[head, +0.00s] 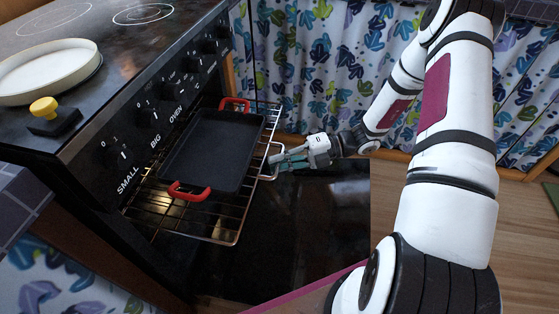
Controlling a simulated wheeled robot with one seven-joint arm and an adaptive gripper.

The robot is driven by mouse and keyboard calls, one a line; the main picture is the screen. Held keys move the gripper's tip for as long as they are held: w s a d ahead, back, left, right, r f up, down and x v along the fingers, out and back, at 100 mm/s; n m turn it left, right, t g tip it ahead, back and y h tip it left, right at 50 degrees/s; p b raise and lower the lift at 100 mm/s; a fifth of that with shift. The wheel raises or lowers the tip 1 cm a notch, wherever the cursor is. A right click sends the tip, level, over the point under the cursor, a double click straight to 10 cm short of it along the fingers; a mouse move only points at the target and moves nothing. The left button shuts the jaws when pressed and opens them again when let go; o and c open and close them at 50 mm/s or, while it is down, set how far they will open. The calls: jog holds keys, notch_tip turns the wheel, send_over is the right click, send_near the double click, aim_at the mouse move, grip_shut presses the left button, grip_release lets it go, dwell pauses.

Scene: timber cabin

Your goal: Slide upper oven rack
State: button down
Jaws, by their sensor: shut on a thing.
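The upper oven rack (224,233) is a wire grid that sticks out of the open black oven (300,225). A black baking tray with red handles (212,150) lies on it. My gripper (279,161) is at the rack's front edge, to the right of the tray. It is shut on the rack's front wire; the fingertips partly hide the exact contact. The rear of the rack is hidden inside the oven, under the control panel.
The stove top (100,40) holds a white round dish (45,75) and a yellow-and-black object (48,114). The lowered oven door (320,220) lies below the rack. A patterned curtain (310,60) hangs behind. Wooden floor (525,245) is open at the right.

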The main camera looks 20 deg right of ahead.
aim_at(225, 138)
jog(key=w+a, duration=0.5)
jog(key=a, duration=0.2)
jog(key=w+a+p, duration=0.1)
jog(key=w+a, duration=0.3)
jog(key=a, duration=0.3)
jog(key=w+a+p, duration=0.1)
jog(key=w+a, duration=0.4)
jog(key=a, duration=0.3)
jog(key=shift+w, duration=0.35)
jog(key=shift+w+a, duration=0.2)
jog(key=shift+a, duration=0.15)
jog(key=c, duration=1.7)
grip_release()
jog(key=shift+a, duration=0.1)
jog(key=shift+o, duration=0.2)
jog(key=v, duration=1.2)
jog(key=shift+r, duration=0.15)
